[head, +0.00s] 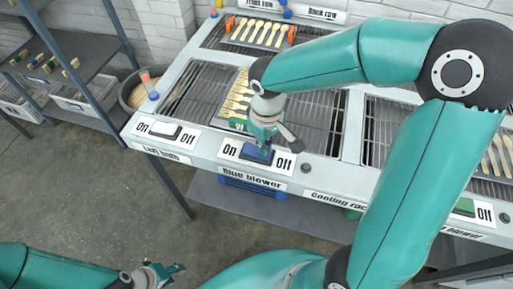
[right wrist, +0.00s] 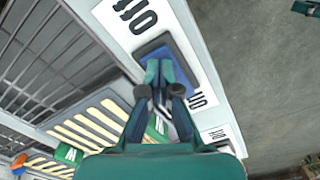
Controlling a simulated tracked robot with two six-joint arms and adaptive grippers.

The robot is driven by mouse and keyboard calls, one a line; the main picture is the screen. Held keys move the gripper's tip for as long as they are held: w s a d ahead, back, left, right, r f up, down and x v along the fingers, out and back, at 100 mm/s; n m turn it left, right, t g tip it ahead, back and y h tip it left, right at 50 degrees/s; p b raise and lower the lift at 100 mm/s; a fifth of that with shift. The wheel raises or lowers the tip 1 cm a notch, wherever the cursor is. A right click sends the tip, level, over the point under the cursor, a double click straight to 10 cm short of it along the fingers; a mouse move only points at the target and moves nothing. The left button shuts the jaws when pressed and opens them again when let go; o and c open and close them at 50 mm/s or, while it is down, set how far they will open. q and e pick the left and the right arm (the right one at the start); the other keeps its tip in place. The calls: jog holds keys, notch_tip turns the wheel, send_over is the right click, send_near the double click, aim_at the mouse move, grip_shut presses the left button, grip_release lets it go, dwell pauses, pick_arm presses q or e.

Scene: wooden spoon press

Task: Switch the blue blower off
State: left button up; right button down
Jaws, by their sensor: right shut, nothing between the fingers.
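The blue blower's rocker switch (head: 257,153) sits on the table's front panel, between the word On at its left and Off at its right. It also shows as a blue patch in the right wrist view (right wrist: 182,52). My right gripper (head: 263,146) is shut and empty, pointing down with its fingertips at the switch. In the right wrist view the fingertips (right wrist: 159,72) are together over the switch; I cannot tell whether they press it. The blue blower (head: 253,188) is partly visible below the panel. My left gripper (head: 165,271) is low at the left, apart from the table, and looks open.
A white panel with another switch (head: 165,130) is at the left, and a green switch (head: 464,207) is at the far right. Wooden spoons (head: 237,100) lie on the grates behind the blue switch. A grey shelf (head: 75,50) stands at the left.

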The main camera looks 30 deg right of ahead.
jog(key=shift+r, duration=0.15)
jog(key=shift+r+p, duration=2.8)
jog(key=shift+r, duration=0.65)
jog(key=shift+f, duration=0.1)
